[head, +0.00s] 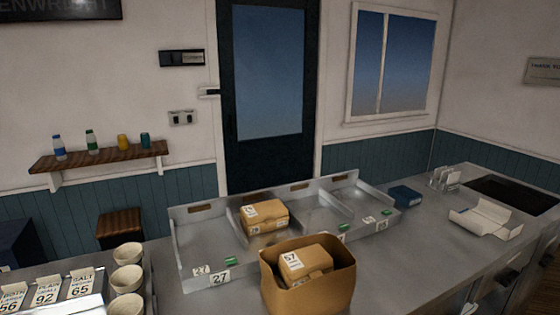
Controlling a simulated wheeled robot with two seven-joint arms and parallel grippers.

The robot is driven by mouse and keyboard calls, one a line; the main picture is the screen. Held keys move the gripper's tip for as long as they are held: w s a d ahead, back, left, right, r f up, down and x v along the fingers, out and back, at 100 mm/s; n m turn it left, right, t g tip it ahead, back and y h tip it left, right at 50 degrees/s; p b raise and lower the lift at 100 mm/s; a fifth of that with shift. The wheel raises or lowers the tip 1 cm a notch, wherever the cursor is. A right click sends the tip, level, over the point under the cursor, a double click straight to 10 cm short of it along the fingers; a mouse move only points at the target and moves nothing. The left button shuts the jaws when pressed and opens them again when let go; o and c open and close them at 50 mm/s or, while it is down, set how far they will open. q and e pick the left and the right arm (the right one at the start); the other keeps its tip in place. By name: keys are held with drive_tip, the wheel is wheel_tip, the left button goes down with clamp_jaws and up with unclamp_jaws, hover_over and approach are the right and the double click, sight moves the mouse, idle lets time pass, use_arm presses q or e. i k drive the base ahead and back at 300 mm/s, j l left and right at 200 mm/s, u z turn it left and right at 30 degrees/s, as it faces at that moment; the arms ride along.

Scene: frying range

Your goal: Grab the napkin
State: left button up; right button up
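No thing in the head view is plainly a napkin. A small metal rack (444,178) with upright pale pieces stands at the back right of the counter; it may hold napkins, but it is too small to tell. A folded dark blue item (405,196) lies just left of it, and I cannot tell whether it is cloth or a box. Neither of my grippers is in view.
A brown paper bag (283,290) with a carton labelled 57 (305,262) stands at the front middle. Behind it is a divided metal tray (195,287) holding another carton (264,216). An open white box (486,219) lies at right. Cups (127,279) stand at left.

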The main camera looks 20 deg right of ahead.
sight(453, 177)
drive_tip(key=z, duration=2.25)
drive_tip(key=i+l+z, duration=0.2)
drive_tip(key=z, duration=0.15)
drive_tip(key=i+l+z, duration=0.1)
drive_tip(key=i+z, duration=0.55)
drive_tip(key=i, duration=2.2)
drive_tip(key=i+l+u, duration=0.1)
drive_tip(key=i+u, duration=0.25)
drive_tip(key=i+l+u, duration=0.2)
drive_tip(key=i+u, duration=0.15)
drive_tip(key=i+l+u, duration=0.35)
drive_tip(key=i, duration=0.1)
